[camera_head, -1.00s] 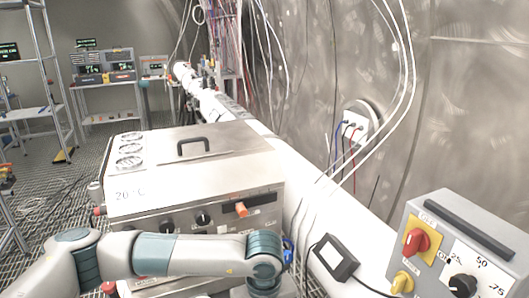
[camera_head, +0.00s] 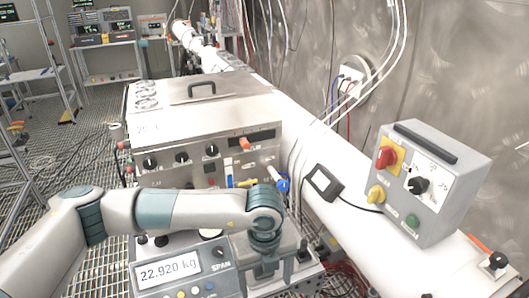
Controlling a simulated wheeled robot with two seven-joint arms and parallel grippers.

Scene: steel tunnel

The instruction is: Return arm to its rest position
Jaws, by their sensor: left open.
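My left arm (camera_head: 185,208) is white with blue-green joints. It reaches in from the left, across the front of the steel equipment box, and bends down at the wrist. My left gripper (camera_head: 273,270) is dark and open at the end of that wrist, pointing down over the right part of a weighing unit (camera_head: 210,262). The wrist hides part of it, and I see nothing held in it. The weighing unit's display (camera_head: 168,270) reads 22.920 kg. My right gripper is not in view.
The steel box (camera_head: 220,112) with knobs and a handle stands just beyond the arm. A grey switch box (camera_head: 430,180) with red and yellow knobs is at the right. A small black-framed device (camera_head: 324,184) lies between them. Grated floor (camera_head: 60,160) is open at left.

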